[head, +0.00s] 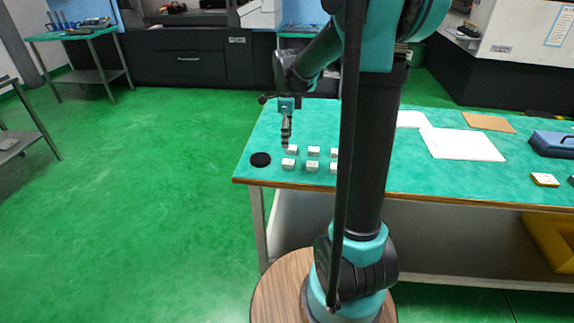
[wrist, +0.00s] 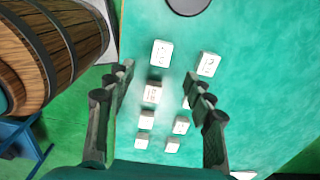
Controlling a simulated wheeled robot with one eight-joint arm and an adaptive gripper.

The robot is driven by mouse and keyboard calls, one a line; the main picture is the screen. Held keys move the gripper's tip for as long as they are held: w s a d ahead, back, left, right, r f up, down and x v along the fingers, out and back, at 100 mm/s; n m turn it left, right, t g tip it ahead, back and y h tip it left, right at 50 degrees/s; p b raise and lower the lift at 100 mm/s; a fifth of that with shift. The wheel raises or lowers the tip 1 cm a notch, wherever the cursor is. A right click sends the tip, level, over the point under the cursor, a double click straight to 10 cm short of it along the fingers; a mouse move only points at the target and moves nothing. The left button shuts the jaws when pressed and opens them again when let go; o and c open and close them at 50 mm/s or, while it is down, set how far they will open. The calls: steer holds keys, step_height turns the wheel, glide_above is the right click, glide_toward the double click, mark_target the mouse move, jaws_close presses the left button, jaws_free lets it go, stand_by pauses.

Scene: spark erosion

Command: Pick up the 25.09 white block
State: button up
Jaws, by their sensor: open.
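Several small white blocks stand in two rows on the green table top (head: 262,135); numbers on them are too small or blurred to read surely, so I cannot tell which is 25.09. My gripper (head: 286,147) points down, open and empty, over the left end of the far row, by a white block (head: 292,150). In the wrist view the fingers (wrist: 159,78) spread either side of a shadowed white block (wrist: 152,94). Two more white blocks, one left (wrist: 162,53) and one right (wrist: 208,64), lie beyond the fingertips. The right finger partly covers another block (wrist: 186,103).
A black disc (head: 260,159) lies left of the blocks, near the table's edge. White sheets (head: 460,144), a brown board (head: 488,122) and a blue case (head: 553,143) lie to the right. My arm hides the table's middle.

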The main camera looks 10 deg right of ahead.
glide_above(288, 162)
step_height(288, 162, down, 5)
steer(key=shift+a+f, duration=0.1)
steer(key=shift+f, duration=0.1)
steer(key=shift+w+d+f, duration=0.1)
steer(key=shift+f, duration=1.25)
steer(key=shift+d+f, duration=0.1)
steer(key=shift+f, duration=1.2)
steer(key=shift+c, duration=0.2)
jaws_close()
